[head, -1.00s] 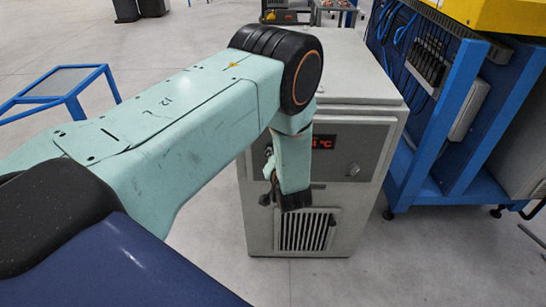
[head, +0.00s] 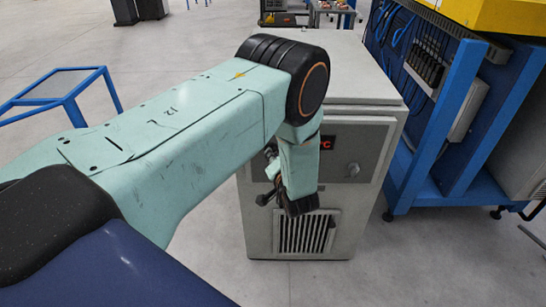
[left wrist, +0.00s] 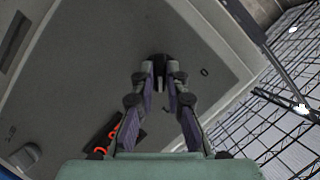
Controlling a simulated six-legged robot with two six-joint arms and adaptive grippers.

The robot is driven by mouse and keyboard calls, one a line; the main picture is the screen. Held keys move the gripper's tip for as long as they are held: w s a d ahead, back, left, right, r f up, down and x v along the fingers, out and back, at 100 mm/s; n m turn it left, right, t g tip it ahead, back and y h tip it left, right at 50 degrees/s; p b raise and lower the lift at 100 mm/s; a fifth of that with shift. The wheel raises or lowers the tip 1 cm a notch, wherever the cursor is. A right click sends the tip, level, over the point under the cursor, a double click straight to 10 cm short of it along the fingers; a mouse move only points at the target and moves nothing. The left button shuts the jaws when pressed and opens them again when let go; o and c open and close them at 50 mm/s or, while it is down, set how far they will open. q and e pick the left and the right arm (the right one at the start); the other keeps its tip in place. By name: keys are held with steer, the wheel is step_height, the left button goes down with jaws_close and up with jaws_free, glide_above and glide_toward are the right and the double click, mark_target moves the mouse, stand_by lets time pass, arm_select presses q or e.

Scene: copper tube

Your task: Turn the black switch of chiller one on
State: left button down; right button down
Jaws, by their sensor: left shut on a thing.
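The chiller is a grey cabinet (head: 365,88) with a red lit display (head: 327,143), a round knob (head: 352,170) and a vent grille low on its front. My left arm reaches across to its front panel, and my left gripper (left wrist: 160,74) points at the panel. In the left wrist view the black switch (left wrist: 160,59) sits between the fingertips, which are shut on it. The fingers hide part of the switch, so its exact turn angle is hard to tell. The display (left wrist: 102,138) and the knob (left wrist: 27,156) also show there. My right gripper is out of view.
A blue frame rack (head: 440,125) with cables and a yellow top stands close on the chiller's right. A blue-framed low table (head: 65,88) is at the left. The grey floor around the chiller is mostly clear.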

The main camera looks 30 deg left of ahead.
arm_select(q)
steer(key=c, duration=1.4)
jaws_free()
steer(key=shift+s, duration=0.1)
steer(key=shift+o, duration=0.2)
steer(key=v, duration=0.7)
steer(key=shift+s+d, duration=0.15)
steer(key=shift+d, duration=0.05)
